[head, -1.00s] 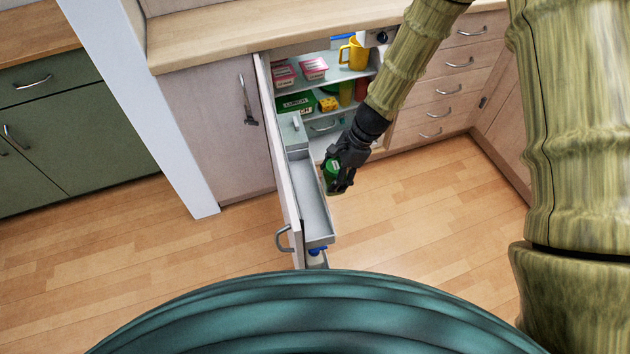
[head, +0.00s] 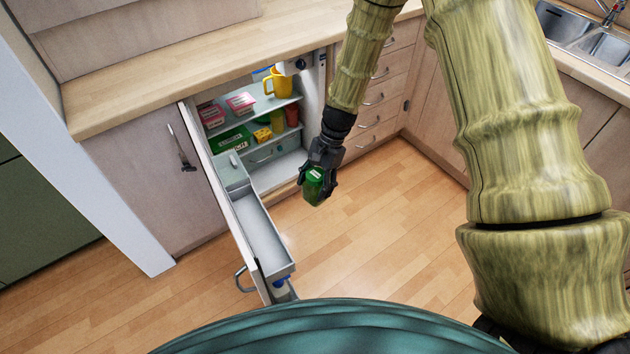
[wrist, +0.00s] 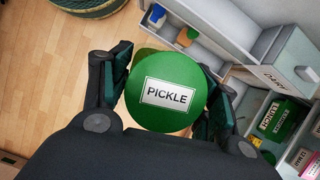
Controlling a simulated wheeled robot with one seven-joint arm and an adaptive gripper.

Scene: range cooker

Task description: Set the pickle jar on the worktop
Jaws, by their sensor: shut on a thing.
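The green pickle jar (head: 316,187) is held in my gripper (head: 320,172), in front of the open fridge and clear of the door shelf. In the wrist view, the jar's green lid with the label PICKLE (wrist: 167,94) sits between the two fingers of my gripper (wrist: 165,100), which are shut on it. The lid hides most of the jar's body there. The wooden worktop (head: 210,70) runs above and behind the fridge, and its visible stretch is mostly bare.
The fridge door (head: 232,205) stands open to the left, with a grey door shelf (head: 262,232). Inside are a yellow jug (head: 277,84), pink tubs (head: 240,102) and a green lunch box (head: 230,140). A sink (head: 590,40) is at the far right. Open floor lies right of the door.

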